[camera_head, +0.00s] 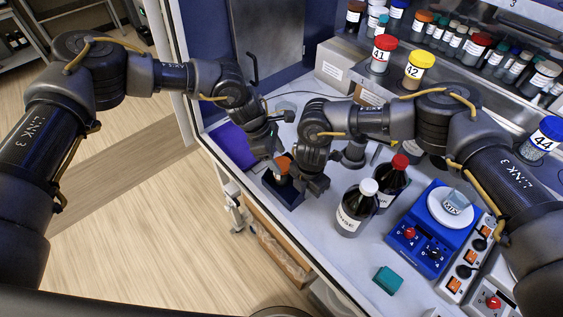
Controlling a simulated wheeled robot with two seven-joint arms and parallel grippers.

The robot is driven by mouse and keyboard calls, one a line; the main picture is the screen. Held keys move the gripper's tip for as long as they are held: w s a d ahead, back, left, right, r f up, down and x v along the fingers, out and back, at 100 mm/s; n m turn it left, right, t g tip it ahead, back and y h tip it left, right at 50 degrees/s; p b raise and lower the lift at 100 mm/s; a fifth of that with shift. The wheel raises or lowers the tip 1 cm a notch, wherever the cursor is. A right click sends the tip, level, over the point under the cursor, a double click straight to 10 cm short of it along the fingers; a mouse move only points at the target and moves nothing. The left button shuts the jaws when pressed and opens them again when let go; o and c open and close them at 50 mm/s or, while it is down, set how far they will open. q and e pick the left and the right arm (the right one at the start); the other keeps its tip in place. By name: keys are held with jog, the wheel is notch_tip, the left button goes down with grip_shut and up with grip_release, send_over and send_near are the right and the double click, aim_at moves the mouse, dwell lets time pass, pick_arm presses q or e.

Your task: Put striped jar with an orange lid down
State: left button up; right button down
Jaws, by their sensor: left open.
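The jar with an orange lid (282,163) stands at the left front of the white work surface, by a dark blue square base (284,192). Its body is mostly hidden, so I cannot make out the stripes. My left gripper (272,138) is open just above and behind the jar. My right gripper (309,178) points down close beside the jar's right side. Its fingers are partly hidden by its own wrist, and I cannot tell whether they touch the jar.
Two dark bottles, one with a white lid (356,207) and one with a red lid (393,181), stand right of the grippers. A blue stirrer (420,243), power strip (466,262) and teal block (388,280) lie farther right. A purple mat (232,145) is at the left.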

pick_arm(q)
jog(key=v, duration=0.8)
jog(key=shift+s+a+r, duration=0.1)
pick_arm(e)
jog(key=c, duration=1.6)
grip_release()
jog(key=shift+r, duration=0.1)
